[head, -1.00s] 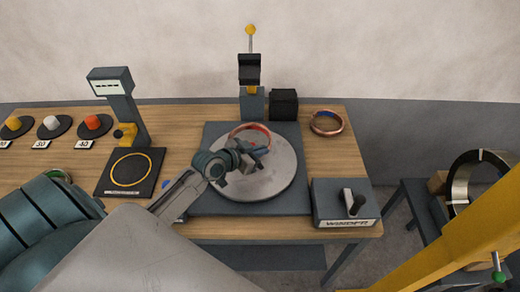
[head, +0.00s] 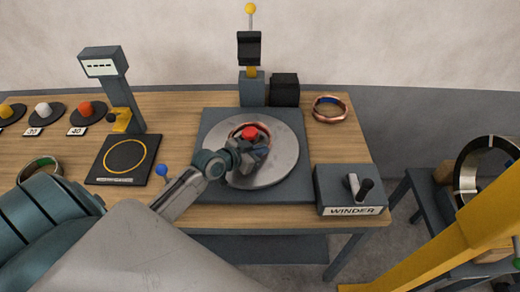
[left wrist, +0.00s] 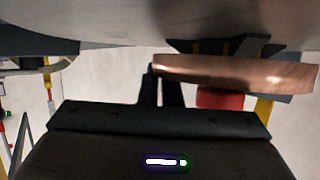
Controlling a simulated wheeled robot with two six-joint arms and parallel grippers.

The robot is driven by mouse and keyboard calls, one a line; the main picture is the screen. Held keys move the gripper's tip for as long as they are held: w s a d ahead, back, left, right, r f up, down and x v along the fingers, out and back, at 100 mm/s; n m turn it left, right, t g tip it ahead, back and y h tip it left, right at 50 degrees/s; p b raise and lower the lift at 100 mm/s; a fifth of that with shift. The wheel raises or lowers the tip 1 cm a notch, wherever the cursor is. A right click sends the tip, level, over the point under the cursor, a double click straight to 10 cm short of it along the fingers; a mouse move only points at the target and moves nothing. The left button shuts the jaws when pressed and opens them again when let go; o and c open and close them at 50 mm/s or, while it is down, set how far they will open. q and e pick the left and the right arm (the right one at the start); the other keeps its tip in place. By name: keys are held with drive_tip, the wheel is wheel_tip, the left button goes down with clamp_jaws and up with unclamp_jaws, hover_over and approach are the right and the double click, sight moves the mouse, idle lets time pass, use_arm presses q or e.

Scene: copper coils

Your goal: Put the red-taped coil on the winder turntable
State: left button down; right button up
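The red-taped coil (head: 235,129) is a copper ring at the middle of the round grey winder turntable (head: 282,167). A red cap (head: 249,132) stands up inside the ring. My left gripper (head: 252,153) reaches in from the left and covers the coil's near side. In the left wrist view the copper band (left wrist: 240,72) runs right from my dark, nearly closed fingers (left wrist: 160,88), which hold its end. The red cap also shows there (left wrist: 220,99). Whether the coil rests on the turntable is hidden. The tape is hard to make out. My right gripper is out of view.
The winder's control box (head: 350,192) is at the right front, and its post (head: 250,70) stands behind. A blue-taped coil (head: 330,109) lies at the back right. A green-marked coil (head: 40,170) and a scale pad (head: 124,158) are on the left.

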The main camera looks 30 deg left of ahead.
use_arm(q)
drive_tip(key=c, duration=1.6)
unclamp_jaws()
drive_tip(key=shift+o, duration=0.2)
drive_tip(key=v, duration=0.9)
drive_tip(key=shift+s+r, duration=0.1)
drive_tip(key=shift+v, duration=0.85)
